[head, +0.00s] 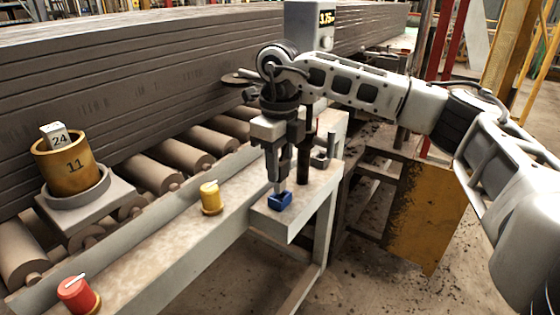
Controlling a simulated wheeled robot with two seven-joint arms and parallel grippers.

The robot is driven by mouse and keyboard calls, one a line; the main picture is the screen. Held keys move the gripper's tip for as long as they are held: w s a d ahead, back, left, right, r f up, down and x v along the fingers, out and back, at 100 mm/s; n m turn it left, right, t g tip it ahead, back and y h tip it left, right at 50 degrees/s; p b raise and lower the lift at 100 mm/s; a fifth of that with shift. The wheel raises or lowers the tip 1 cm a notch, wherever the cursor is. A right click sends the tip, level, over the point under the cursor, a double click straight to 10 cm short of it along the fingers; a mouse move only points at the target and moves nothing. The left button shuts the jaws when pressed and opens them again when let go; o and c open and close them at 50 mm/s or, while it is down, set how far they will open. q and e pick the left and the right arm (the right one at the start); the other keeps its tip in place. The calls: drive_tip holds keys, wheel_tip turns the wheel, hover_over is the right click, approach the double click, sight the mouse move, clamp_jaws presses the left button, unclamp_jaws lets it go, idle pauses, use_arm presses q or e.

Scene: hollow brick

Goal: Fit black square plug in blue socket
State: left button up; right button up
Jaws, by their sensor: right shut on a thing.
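The blue socket (280,202) sits near the front edge of a pale shelf at the end of the rail. My right gripper (280,188) points straight down right over the socket, its fingertips at the socket's top. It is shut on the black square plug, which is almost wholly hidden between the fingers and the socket. I cannot tell whether the plug is inside the opening or just above it. My left gripper is not in view.
A dark upright post (303,160) and a small grey fixture (320,160) stand close behind my right gripper. A yellow knob (210,198) and a red knob (77,294) stand on the rail to the left.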

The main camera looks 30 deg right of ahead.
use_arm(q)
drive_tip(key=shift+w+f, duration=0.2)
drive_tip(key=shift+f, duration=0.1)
use_arm(e)
drive_tip(key=shift+f, duration=0.45)
use_arm(q)
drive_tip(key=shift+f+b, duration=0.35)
drive_tip(key=shift+b, duration=0.55)
use_arm(e)
drive_tip(key=shift+f, duration=1.05)
drive_tip(key=o, duration=1.1)
drive_tip(key=shift+c, duration=0.2)
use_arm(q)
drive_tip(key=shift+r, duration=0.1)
use_arm(e)
wheel_tip(320, 180, up, 11)
drive_tip(key=shift+f+b, duration=0.1)
drive_tip(key=shift+b, duration=0.2)
use_arm(q)
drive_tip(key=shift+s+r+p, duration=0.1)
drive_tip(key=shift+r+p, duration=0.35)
drive_tip(key=shift+p, duration=0.5)
use_arm(e)
wheel_tip(320, 180, up, 5)
drive_tip(key=shift+r, duration=0.15)
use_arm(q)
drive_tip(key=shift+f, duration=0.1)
